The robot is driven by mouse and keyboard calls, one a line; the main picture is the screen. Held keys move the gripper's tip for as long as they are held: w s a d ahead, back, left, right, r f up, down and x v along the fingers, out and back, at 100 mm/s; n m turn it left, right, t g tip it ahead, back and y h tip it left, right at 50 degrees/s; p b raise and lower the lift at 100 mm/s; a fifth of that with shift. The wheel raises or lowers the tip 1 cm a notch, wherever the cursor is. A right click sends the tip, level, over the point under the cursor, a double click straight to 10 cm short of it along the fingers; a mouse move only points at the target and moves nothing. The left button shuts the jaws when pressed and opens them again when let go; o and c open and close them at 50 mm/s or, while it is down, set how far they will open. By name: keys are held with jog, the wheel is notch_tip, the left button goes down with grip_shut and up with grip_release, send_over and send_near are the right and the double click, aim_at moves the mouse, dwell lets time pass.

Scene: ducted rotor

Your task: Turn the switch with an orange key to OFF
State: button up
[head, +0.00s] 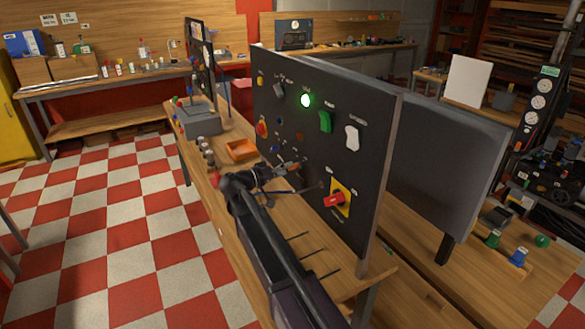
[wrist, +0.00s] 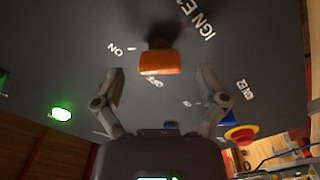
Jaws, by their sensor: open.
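The orange key (wrist: 160,62) stands out from the dark panel (wrist: 75,45) in the wrist view, under the lettering "IGN E1". An "ON" mark is to its left and a partly hidden mark that seems to read "OFF" is just below it. I cannot tell which mark the switch points at. My gripper (wrist: 161,74) is open, with one finger on each side of the key and a gap to both. In the head view my gripper (head: 285,170) is close to the panel face (head: 290,130) and covers part of it.
A red rotary switch on a yellow plate (head: 340,198) is at the panel's lower right. A lit green lamp (head: 306,101), a green rocker (head: 325,121) and a white rocker (head: 352,137) are above. An orange tray (head: 241,150) lies on the bench left of my gripper.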

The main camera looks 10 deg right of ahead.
jog(key=shift+x, duration=1.25)
jog(key=c, duration=1.2)
